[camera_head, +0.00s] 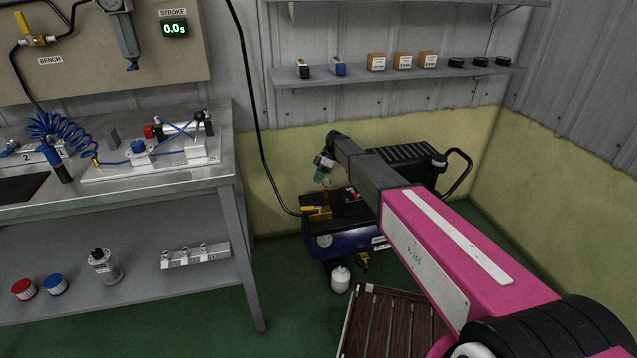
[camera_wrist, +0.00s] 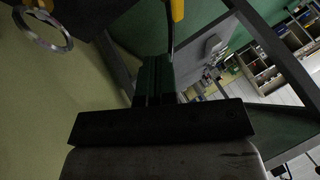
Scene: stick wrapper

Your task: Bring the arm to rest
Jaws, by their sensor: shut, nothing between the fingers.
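My arm reaches in from the lower right in the head view, pink with a dark grey end section (camera_head: 368,170). It crosses in front of a compressor with a blue tank (camera_head: 338,243). My gripper (camera_wrist: 154,60) shows in the wrist view as a dark bar with short fingers together and nothing held. The wrist picture is dark and steeply tilted.
A metal workbench (camera_head: 205,178) with a pneumatic fixture (camera_head: 160,150) stands at left, a lower shelf beneath it. A wall shelf (camera_head: 400,75) holds small parts.

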